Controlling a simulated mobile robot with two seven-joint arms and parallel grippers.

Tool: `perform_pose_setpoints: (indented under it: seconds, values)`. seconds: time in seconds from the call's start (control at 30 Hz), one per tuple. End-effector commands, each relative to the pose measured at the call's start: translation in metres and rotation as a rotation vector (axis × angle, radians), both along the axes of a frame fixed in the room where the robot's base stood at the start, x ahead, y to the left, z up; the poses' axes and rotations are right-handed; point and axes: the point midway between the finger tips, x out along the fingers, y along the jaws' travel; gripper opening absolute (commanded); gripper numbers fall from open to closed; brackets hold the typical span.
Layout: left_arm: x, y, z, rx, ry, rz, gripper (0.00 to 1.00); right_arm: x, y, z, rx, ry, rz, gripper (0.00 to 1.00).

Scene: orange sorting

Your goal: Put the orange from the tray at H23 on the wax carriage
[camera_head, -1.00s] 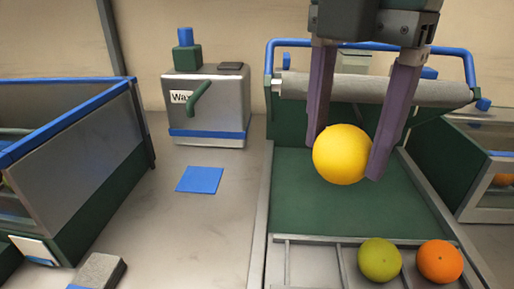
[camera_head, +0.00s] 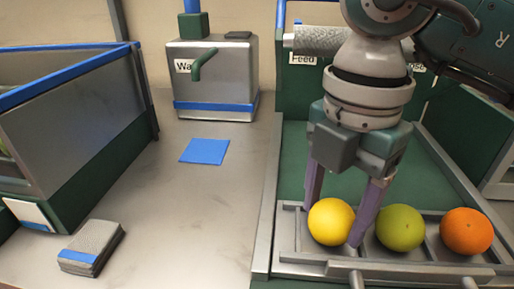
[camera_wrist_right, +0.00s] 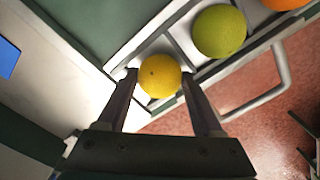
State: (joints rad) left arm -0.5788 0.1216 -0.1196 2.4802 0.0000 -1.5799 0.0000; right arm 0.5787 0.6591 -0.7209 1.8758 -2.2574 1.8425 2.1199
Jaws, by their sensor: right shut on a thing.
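A yellow fruit (camera_head: 331,222) sits between the fingers of my right gripper (camera_head: 335,224), which is shut on it. They are at the left compartment of the grey divided rack (camera_head: 452,271) at the front of the green bed. I cannot tell whether the fruit touches the rack floor. The right wrist view shows the same yellow fruit (camera_wrist_right: 160,77) between the fingertips. A grey machine labelled "Wa…" (camera_head: 213,85) stands at the back, with a blue square (camera_head: 204,151) on the table before it. No H23 label is readable. My left gripper is out of view.
A green fruit (camera_head: 400,228) and an orange one (camera_head: 466,231) lie in the rack to the right. A grey block with a blue band (camera_head: 91,248) lies at front left, near a large blue-edged bin (camera_head: 72,122). The table between bin and rack is mostly clear.

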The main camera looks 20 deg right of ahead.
Motion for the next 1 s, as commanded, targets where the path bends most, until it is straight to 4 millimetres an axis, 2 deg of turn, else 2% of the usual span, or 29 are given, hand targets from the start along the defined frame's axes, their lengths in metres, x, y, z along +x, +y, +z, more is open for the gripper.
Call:
perform_pose_setpoints:
  seconds: [0.23,0.27,0.5,0.77,0.87,1.0]
  values:
    - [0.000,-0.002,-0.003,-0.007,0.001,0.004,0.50,0.000,0.000,-0.004,0.000,0.000,0.000,0.01]
    - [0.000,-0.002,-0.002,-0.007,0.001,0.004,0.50,0.000,0.000,-0.003,0.000,0.000,0.000,0.71]
    - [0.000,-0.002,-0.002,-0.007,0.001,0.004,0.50,0.000,0.000,-0.003,0.000,0.001,0.000,0.98]
    - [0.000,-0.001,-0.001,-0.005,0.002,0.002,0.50,0.000,0.000,-0.001,0.000,0.000,0.000,0.98]
    - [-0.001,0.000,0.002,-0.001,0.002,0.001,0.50,0.001,0.000,0.008,0.001,-0.002,0.000,0.98]
    - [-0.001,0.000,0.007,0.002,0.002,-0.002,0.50,0.002,0.000,0.034,0.001,-0.006,0.000,0.98]
